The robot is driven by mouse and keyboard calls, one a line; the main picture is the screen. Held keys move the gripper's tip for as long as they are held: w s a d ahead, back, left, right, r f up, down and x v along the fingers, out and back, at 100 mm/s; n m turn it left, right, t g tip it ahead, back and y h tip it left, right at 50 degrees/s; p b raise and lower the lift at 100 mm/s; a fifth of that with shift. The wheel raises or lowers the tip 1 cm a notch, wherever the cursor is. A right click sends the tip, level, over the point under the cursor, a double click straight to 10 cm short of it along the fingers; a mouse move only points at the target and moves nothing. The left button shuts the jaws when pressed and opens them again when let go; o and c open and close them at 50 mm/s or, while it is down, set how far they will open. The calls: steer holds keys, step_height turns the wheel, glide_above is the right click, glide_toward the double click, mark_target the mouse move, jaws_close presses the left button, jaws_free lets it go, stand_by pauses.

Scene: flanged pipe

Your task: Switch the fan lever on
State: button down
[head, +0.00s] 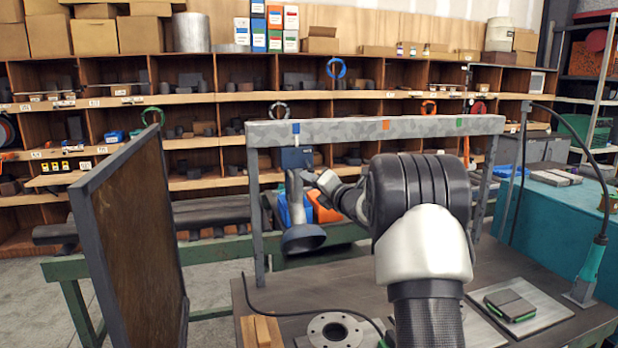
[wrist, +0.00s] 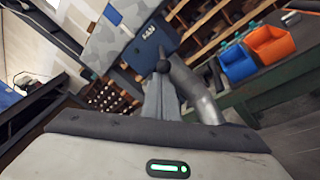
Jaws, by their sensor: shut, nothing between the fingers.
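The blue fan switch box (head: 297,157) hangs under the speckled beam, at its blue mark. In the wrist view the box (wrist: 152,46) carries white lettering, and a dark round lever knob (wrist: 162,66) stands out from its lower part. My gripper (head: 318,180) reaches in from the right, close to the box. Its grey fingers (wrist: 162,88) are shut and empty, with the tips right at the knob in the picture. I cannot tell whether they touch it. The lever's shaft is mostly hidden, and its exact angle is not clear.
A grey duct with a flared hood (head: 304,238) hangs just below the box. The speckled beam (head: 400,128) runs above my arm on grey posts. A brown panel (head: 130,235) stands at left. A flange (head: 335,330) lies on the bench below. Blue and orange bins stand behind.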

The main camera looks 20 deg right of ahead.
steer(key=shift+s+r+g+p, duration=0.1)
steer(key=shift+r+g+p, duration=0.3)
steer(key=shift+p, duration=0.45)
steer(key=r+p, duration=0.1)
steer(key=r, duration=0.1)
steer(key=r+g+p, duration=0.1)
steer(key=r+p, duration=0.1)
steer(key=shift+s+m+g, duration=0.2)
steer(key=shift+m+g, duration=0.1)
steer(key=shift+s, duration=0.1)
